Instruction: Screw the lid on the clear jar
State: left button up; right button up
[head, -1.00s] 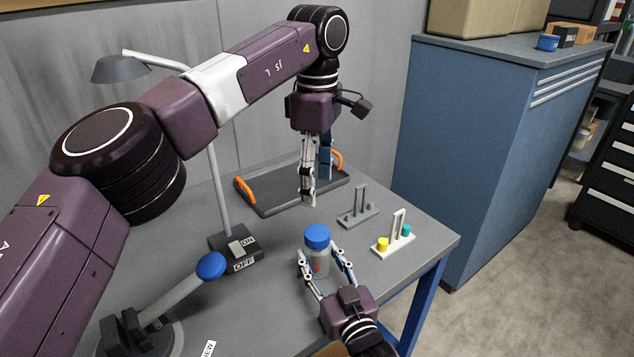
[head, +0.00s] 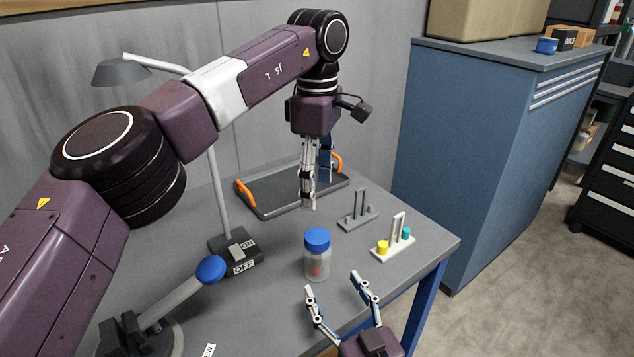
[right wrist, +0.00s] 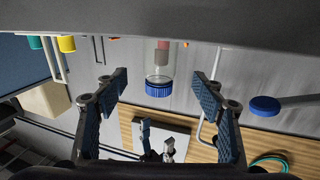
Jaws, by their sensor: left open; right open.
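The clear jar (head: 317,266) stands upright on the grey table, with something red inside. The blue lid (head: 317,238) sits on top of the jar's mouth; I cannot tell how tight it is. My left gripper (head: 308,205) is open and empty, pointing down above and behind the jar. My right gripper (head: 334,290) is open, in front of the jar and apart from it. In the right wrist view the jar (right wrist: 160,65) and its blue lid (right wrist: 158,90) appear upside down between and beyond the open fingers (right wrist: 165,105).
A lever with a blue knob (head: 211,268) and an ON/OFF switch box (head: 236,250) stand left of the jar. A rack with yellow and teal pieces (head: 396,246) and a grey rack (head: 358,216) are right. A tray with orange handles (head: 270,209) lies behind.

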jog(key=shift+v, duration=1.75)
